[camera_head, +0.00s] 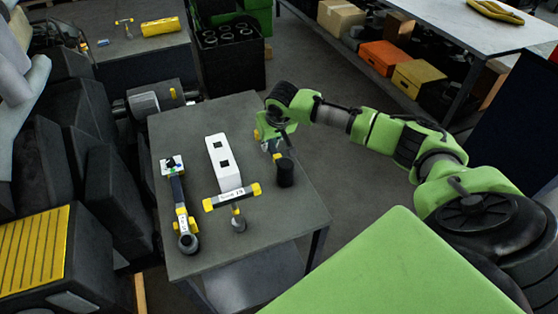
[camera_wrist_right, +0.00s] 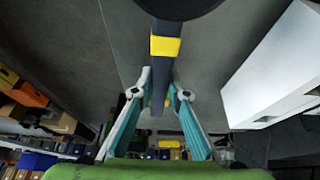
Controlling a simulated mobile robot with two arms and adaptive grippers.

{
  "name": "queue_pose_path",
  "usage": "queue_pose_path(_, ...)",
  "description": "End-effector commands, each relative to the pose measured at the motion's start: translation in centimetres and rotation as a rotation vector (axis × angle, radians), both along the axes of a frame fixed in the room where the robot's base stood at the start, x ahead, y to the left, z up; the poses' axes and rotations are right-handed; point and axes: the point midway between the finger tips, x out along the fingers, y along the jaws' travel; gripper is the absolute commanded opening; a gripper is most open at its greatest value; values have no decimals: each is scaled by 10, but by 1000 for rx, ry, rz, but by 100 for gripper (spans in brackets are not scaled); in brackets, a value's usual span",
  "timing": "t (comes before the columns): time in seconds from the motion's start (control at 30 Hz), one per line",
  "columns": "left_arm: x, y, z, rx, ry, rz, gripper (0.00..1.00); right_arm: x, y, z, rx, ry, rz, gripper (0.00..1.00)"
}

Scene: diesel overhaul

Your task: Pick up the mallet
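The mallet stands or lies at the right side of the grey workbench (camera_head: 240,118), its black cylindrical head (camera_head: 285,173) toward the front and its handle toward the back. In the right wrist view its dark handle with a yellow band (camera_wrist_right: 165,47) runs down from the dark head at the top edge. My right gripper (camera_head: 274,148) is at the handle. In the wrist view its two fingers (camera_wrist_right: 160,82) lie on either side of the handle, tips very close to it; contact cannot be made out. My left gripper is not in view.
A white block with black squares (camera_head: 223,163) lies left of the mallet and shows in the wrist view (camera_wrist_right: 270,75).

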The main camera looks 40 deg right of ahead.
Motion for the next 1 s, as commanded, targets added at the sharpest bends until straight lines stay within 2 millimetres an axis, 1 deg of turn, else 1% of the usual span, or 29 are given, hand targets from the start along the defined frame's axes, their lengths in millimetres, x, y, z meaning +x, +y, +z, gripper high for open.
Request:
queue_pose_path(0.37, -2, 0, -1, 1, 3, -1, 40, 1, 0, 5, 0, -4, -1, 0)
queue_pose_path(0.47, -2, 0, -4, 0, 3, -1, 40, 2, -1, 16, 0, -7, -1, 0)
queue_pose_path(0.57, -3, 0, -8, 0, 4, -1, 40, 2, 0, 34, 1, -7, -1, 0)
queue_pose_path(0.7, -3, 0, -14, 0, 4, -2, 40, 2, 0, 63, 1, -9, 0, 0)
queue_pose_path(0.8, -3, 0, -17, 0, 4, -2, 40, 2, 0, 80, 1, -6, 0, 0)
queue_pose_path(0.9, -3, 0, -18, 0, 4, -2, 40, 2, 0, 93, 1, -5, 0, 0)
queue_pose_path(1.0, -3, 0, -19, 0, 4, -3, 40, 1, 0, 99, 1, -3, -1, 0)
